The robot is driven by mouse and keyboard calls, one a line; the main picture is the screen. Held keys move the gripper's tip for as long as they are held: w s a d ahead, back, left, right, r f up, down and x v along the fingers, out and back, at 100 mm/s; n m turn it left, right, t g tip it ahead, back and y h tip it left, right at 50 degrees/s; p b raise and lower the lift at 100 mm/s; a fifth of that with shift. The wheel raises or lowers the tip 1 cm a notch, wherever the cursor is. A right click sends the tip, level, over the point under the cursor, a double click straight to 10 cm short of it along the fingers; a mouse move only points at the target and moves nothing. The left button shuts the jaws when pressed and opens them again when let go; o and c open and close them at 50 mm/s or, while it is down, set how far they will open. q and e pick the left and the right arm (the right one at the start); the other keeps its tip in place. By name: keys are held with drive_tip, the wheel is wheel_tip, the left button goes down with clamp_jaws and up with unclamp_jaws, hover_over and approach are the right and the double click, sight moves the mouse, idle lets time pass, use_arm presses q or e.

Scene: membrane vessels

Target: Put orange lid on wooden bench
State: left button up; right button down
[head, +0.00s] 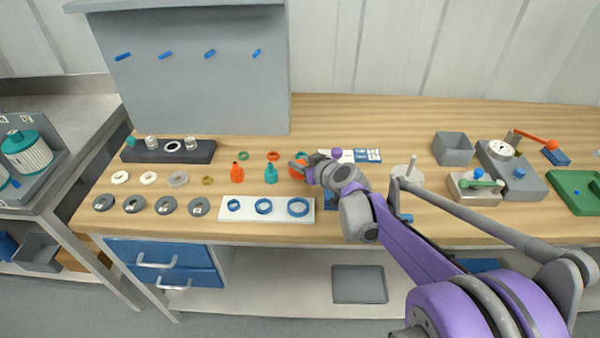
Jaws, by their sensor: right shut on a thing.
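My right gripper (301,164) is at the middle of the wooden bench (420,115), and its arm reaches in from the lower right. It is shut on an orange piece, which I take to be the orange lid (296,173). The fingers and wrist hide part of the lid, and I cannot tell whether it touches the bench top. An orange ring (273,156) and a small orange bottle-like part (237,173) stand to the left of the gripper. My left gripper is not in view.
A teal part (271,174) stands just left of the gripper. A white tray (230,212) with blue rings lies in front. Several grey discs and pale rings lie at left. A grey box (453,149) and a clamp device stand at right. The bench's back strip is clear.

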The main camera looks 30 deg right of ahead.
wheel_tip(320, 180, down, 3)
drive_tip(key=shift+f+b, duration=0.15)
drive_tip(key=shift+b, duration=0.2)
drive_tip(key=c, duration=0.6)
unclamp_jaws()
drive_tip(key=shift+f, duration=0.1)
